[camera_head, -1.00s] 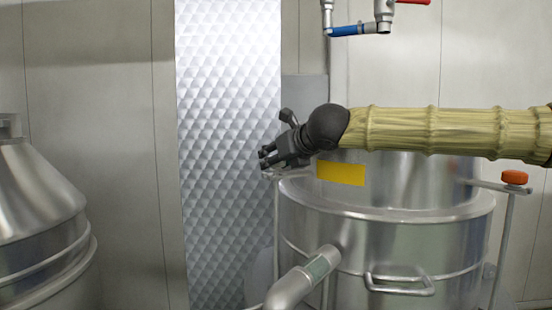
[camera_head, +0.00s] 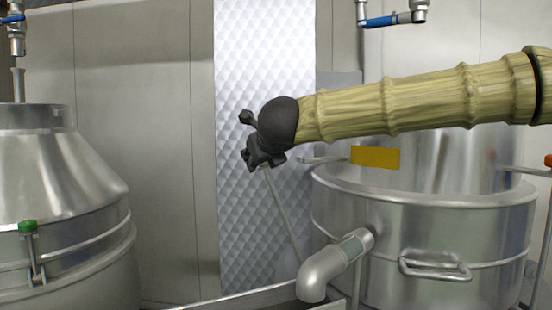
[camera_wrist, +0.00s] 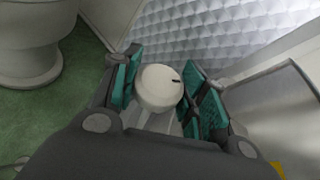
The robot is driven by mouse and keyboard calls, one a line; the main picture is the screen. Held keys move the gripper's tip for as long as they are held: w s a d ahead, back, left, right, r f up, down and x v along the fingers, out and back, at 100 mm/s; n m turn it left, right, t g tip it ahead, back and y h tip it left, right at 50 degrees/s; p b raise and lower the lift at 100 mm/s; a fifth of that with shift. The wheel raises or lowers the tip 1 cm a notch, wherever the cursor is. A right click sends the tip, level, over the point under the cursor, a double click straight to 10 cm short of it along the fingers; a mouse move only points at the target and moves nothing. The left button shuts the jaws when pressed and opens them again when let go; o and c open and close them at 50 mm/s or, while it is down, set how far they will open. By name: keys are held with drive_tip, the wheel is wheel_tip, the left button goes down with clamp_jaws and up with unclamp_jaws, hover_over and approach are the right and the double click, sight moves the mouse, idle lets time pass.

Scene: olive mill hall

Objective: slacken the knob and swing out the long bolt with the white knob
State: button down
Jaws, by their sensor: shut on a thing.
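The white knob (camera_wrist: 158,86) sits between the teal-padded fingers of my gripper (camera_wrist: 162,92) in the wrist view, with a dark mark on its top. My gripper (camera_head: 250,162) is shut on it and hides it in the head view. The long bolt (camera_head: 281,210) runs from under my gripper down and right toward the steel vessel (camera_head: 440,230). It leans outward to the left, with its upper part clear of the vessel's lug (camera_head: 325,160). A gap shows between my gripper and that lug. The bolt's lower end is hard to make out.
An orange knob (camera_head: 548,160) is at the vessel's right side. A pipe elbow (camera_head: 325,268) and a handle (camera_head: 435,268) stick out in front. Another vessel with a green knob (camera_head: 28,226) stands at the left. Free space lies before the quilted metal panel (camera_head: 240,90).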

drive_tip(key=shift+s+a+f+n+h+b, duration=0.15)
drive_tip(key=shift+s+a+f+b, duration=0.15)
drive_tip(key=shift+a, duration=0.35)
drive_tip(key=shift+s+a+f+n+h+b, duration=0.15)
drive_tip(key=shift+a+f, duration=0.25)
drive_tip(key=shift+a, duration=0.2)
drive_tip(key=c, duration=0.8)
unclamp_jaws()
drive_tip(key=shift+w, duration=0.1)
drive_tip(key=shift+r, duration=0.1)
